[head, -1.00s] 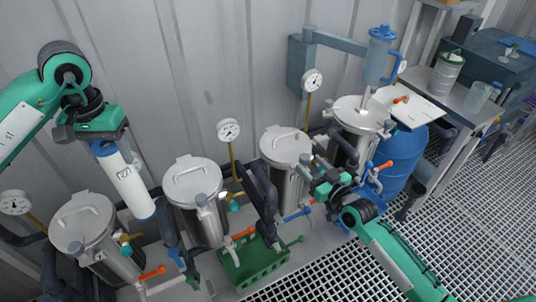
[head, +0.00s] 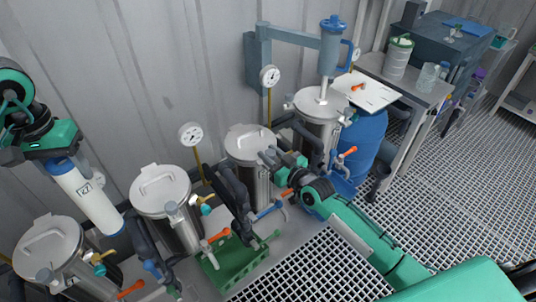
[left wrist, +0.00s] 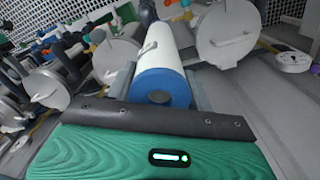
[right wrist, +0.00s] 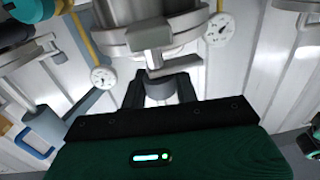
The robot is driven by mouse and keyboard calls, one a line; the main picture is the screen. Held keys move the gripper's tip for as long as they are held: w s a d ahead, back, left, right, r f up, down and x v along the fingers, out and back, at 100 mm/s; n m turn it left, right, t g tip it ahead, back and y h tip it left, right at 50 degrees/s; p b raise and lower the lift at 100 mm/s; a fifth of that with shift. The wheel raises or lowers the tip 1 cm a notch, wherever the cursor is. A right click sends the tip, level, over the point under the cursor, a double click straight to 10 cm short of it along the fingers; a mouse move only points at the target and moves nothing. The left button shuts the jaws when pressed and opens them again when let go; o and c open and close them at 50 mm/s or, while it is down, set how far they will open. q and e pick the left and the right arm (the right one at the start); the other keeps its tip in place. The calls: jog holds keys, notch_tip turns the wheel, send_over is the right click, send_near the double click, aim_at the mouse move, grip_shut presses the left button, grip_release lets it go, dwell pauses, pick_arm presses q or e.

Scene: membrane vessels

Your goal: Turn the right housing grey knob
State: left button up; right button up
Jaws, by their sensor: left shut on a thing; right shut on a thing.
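Four steel housings stand in a row along the wall in the head view. My right gripper (head: 272,158) is at the front of the third housing from the left (head: 250,145). In the right wrist view my right gripper (right wrist: 159,90) is shut on a grey knob (right wrist: 160,88), one finger on each side, below the housing's clamp (right wrist: 160,42). My left gripper (head: 62,160) is shut on a white cartridge (head: 88,195) with a blue end. It is held tilted above the gap between the two left housings; the cartridge also shows in the left wrist view (left wrist: 160,60).
Gauges and orange-handled valves crowd the row.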

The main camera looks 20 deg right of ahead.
jog(key=shift+w+n+y+b, duration=0.1)
jog(key=shift+n+y+b, duration=0.55)
jog(key=shift+b, duration=1.25)
jog(key=shift+r+g+y+b, duration=0.1)
jog(key=shift+g+y+b, duration=0.35)
jog(key=shift+g+b, duration=0.25)
jog(key=o, duration=1)
jog(key=shift+c, duration=0.2)
jog(key=shift+s+d, duration=0.1)
jog(key=shift+s, duration=0.15)
jog(key=b+v, duration=0.2)
jog(key=v, duration=0.9)
jog(key=shift+s, duration=0.25)
jog(key=shift+d, duration=0.15)
